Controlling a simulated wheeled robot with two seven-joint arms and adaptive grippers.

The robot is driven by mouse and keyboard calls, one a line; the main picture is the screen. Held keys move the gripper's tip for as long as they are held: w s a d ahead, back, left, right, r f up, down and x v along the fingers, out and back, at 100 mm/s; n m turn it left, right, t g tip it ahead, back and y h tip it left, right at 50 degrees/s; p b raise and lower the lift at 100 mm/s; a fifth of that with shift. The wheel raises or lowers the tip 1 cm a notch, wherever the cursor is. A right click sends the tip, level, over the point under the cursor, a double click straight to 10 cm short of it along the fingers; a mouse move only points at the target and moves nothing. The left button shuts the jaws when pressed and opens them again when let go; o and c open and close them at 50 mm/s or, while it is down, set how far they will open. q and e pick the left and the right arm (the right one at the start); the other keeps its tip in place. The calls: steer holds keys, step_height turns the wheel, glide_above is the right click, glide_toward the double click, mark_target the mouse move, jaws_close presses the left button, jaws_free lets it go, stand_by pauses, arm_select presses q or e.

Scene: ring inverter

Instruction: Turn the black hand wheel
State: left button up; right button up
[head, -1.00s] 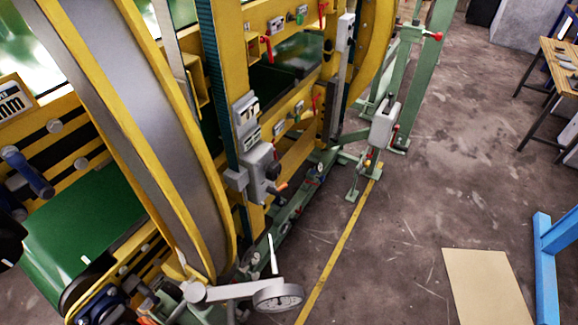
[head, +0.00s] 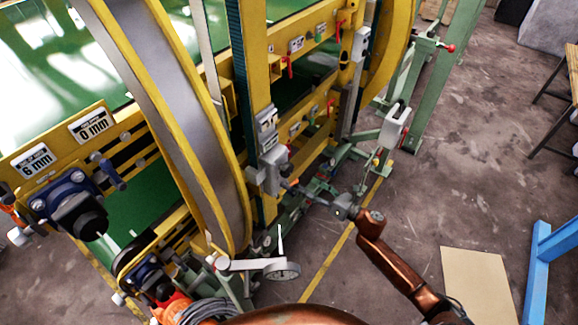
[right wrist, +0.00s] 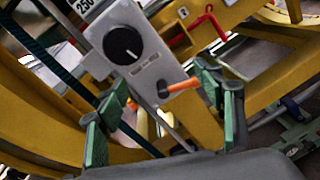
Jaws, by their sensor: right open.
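A round black hand wheel (right wrist: 122,45) sits on the front of a grey box in the right wrist view. An orange-tipped lever (right wrist: 182,87) sticks out from the box's lower right. In the head view the same grey box (head: 272,168) is on the yellow post, and the wheel cannot be made out there. My right gripper (head: 294,188) is just below and right of the box. In the right wrist view my right gripper (right wrist: 163,88) is open, its green-padded fingers spread below the wheel, one each side of the lever. I cannot tell whether they touch anything. My left gripper is out of view.
The yellow machine frame (head: 205,150) fills the left and middle. A grey spoked wheel (head: 281,270) on a light arm stands low in front. Green frame legs (head: 430,95) stand behind.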

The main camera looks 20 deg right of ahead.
mark_target(290, 171)
steer(key=w+a+r+n, duration=0.1)
steer(key=w+a, duration=0.1)
steer(key=w+a+r+n+y, duration=0.1)
steer(key=a+r, duration=0.1)
steer(key=a, duration=0.1)
steer(key=w+a+r+n+p, duration=0.1)
steer(key=w+a+r, duration=0.1)
steer(key=shift+w+a+g, duration=0.15)
steer(key=shift+w+g, duration=0.15)
steer(key=shift+c, duration=0.7)
steer(key=c, duration=1)
steer(key=shift+m, duration=0.4)
steer(key=shift+c, duration=0.3)
